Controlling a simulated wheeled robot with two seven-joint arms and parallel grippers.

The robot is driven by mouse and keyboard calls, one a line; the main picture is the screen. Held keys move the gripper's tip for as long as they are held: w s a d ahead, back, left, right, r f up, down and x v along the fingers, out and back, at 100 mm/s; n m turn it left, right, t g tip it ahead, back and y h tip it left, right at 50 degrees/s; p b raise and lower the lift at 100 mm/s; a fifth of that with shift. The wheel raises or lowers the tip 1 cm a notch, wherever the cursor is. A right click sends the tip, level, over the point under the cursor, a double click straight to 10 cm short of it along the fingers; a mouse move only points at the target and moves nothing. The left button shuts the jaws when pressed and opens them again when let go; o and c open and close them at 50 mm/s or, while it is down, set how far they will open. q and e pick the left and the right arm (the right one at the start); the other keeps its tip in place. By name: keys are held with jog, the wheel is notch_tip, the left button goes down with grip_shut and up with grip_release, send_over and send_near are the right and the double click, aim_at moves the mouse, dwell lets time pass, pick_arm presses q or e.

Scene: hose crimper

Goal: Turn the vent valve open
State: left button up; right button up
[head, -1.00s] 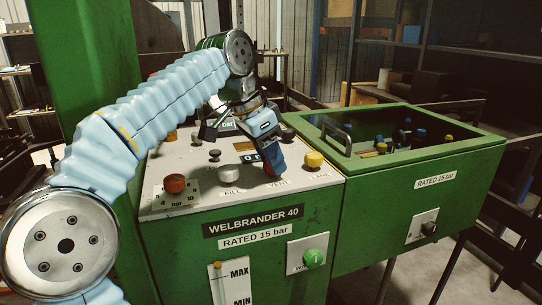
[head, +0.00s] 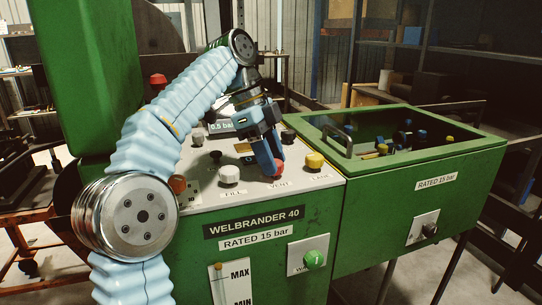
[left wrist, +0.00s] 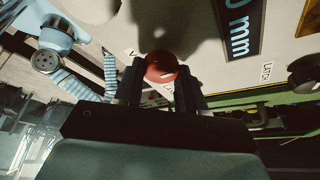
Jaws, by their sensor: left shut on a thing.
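The vent valve is a red knob (head: 278,168) on the pale panel top, above the printed word VENT. My left gripper (head: 273,163) reaches down over it and is shut on it. In the left wrist view the red knob (left wrist: 160,67) sits between the two dark fingers of my left gripper (left wrist: 160,85). The fingers hide part of the knob in the head view, and I cannot tell how far it is turned. My right gripper is not in view.
A white FILL knob (head: 229,174) stands left of the vent knob and a yellow knob (head: 314,160) stands right of it. A 0.5 bar display (head: 221,126) is behind. The green bin (head: 345,185) with a clear lid adjoins on the right.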

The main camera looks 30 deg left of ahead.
pick_arm(q)
jog(key=shift+m, duration=0.5)
jog(key=o, duration=1)
jog(key=shift+o, duration=0.2)
